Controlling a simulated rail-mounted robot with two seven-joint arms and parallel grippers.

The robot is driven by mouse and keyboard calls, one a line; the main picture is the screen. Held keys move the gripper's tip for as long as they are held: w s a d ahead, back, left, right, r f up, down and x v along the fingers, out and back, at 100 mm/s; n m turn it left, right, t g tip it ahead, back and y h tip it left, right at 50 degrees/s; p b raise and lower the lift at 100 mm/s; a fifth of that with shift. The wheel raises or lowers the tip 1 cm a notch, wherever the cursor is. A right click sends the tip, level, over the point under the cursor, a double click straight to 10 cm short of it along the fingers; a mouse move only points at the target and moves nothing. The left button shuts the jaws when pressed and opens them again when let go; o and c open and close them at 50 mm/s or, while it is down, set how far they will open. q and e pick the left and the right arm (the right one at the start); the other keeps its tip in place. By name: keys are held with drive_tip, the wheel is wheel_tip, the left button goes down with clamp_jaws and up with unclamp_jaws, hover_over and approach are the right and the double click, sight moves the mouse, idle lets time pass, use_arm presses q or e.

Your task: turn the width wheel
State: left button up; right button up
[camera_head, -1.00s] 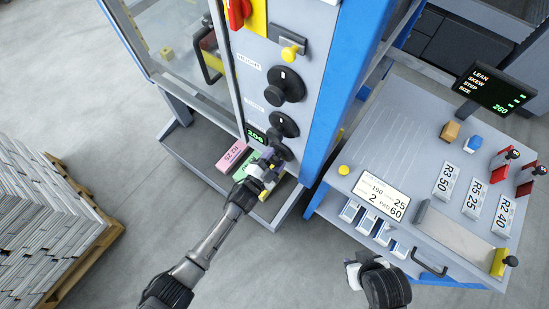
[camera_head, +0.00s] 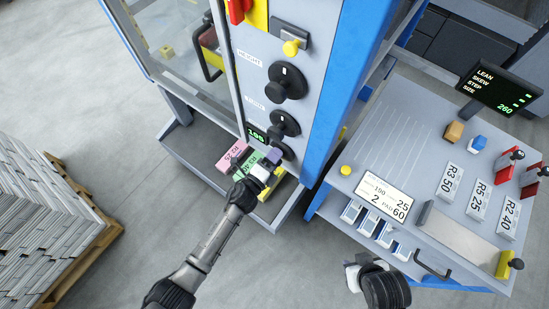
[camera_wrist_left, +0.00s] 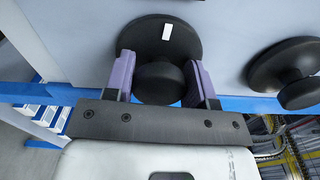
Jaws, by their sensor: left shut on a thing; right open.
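The width wheel (camera_head: 285,122) is the lower of two black wheels on the grey machine column; its label is too blurred to read. My left gripper (camera_head: 273,157) reaches up to it from below. In the left wrist view its purple fingers (camera_wrist_left: 165,82) are shut on the round black knob of the width wheel (camera_wrist_left: 160,35), one finger on each side. A white mark shows on the wheel's face above the knob. The small green display (camera_head: 257,134) beside the wheel reads about 198. My right gripper (camera_head: 368,278) is open and empty at the bottom, before the console.
The height wheel (camera_head: 288,82) sits just above and also shows at the right of the wrist view (camera_wrist_left: 290,72). Pink and green labelled blocks (camera_head: 234,156) lie in the tray below. The console (camera_head: 400,130) stands right; a newspaper pallet (camera_head: 95,245) stands left.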

use_arm(q)
drive_tip(key=m+b, duration=0.1)
drive_tip(key=m, duration=0.2)
drive_tip(key=shift+m, duration=0.7)
drive_tip(key=shift+r, duration=0.1)
drive_tip(key=o, duration=0.9)
drive_tip(key=shift+s+a, duration=0.3)
drive_tip(key=shift+s, duration=0.1)
drive_tip(key=p+v, duration=0.1)
drive_tip(key=v, duration=1.1)
drive_tip(key=shift+s+a, duration=0.25)
drive_tip(key=shift+s, duration=0.05)
